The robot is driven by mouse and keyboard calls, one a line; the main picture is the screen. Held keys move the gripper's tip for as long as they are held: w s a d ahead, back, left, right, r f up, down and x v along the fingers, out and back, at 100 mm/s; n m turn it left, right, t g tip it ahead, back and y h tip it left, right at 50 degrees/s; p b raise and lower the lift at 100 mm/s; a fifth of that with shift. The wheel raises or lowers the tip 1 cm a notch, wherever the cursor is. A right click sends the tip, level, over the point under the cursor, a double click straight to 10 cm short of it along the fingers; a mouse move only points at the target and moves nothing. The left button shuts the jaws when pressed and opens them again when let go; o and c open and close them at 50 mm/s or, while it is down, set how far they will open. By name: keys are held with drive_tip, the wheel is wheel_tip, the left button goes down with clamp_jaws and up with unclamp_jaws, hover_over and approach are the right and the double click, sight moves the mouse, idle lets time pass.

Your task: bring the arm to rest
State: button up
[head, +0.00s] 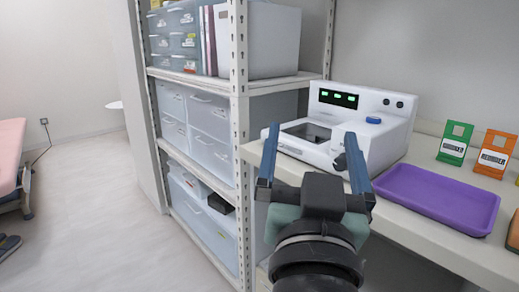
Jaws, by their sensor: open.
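My gripper (312,155) shows in the head view at the lower middle, with its two blue-grey fingers spread apart and nothing between them. It is in front of the white device (378,140) on the counter, and its right finger covers part of the device's front. Whether the fingers touch the device or the counter edge cannot be told. My arm comes up from the bottom edge of the picture.
A purple tray (436,196) lies on the counter (478,254) right of my gripper. Green (455,141) and orange (494,152) holders stand behind it. A shelf rack (240,130) with drawers stands left of the counter. Floor (100,220) is clear farther left, beside a pink bed (10,155).

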drive_tip(key=s+a+r+n+t+y, duration=0.1)
drive_tip(key=s+a+r+t, duration=0.15)
drive_tip(key=r, duration=0.35)
drive_tip(key=s+a+r+n+t+y+p, duration=0.1)
drive_tip(key=s+a+r+t, duration=0.1)
drive_tip(key=s+r, duration=0.25)
drive_tip(key=s+a+r+n+t+y, duration=0.1)
drive_tip(key=s+a+r+t, duration=0.15)
drive_tip(key=r, duration=0.35)
wheel_tip(320, 180, up, 32)
drive_tip(key=g+p, duration=0.1)
drive_tip(key=p, duration=3.1)
drive_tip(key=shift+d+f+p, duration=0.15)
drive_tip(key=shift+d+p, duration=0.15)
drive_tip(key=shift+w+f, duration=0.1)
drive_tip(key=shift+c, duration=0.3)
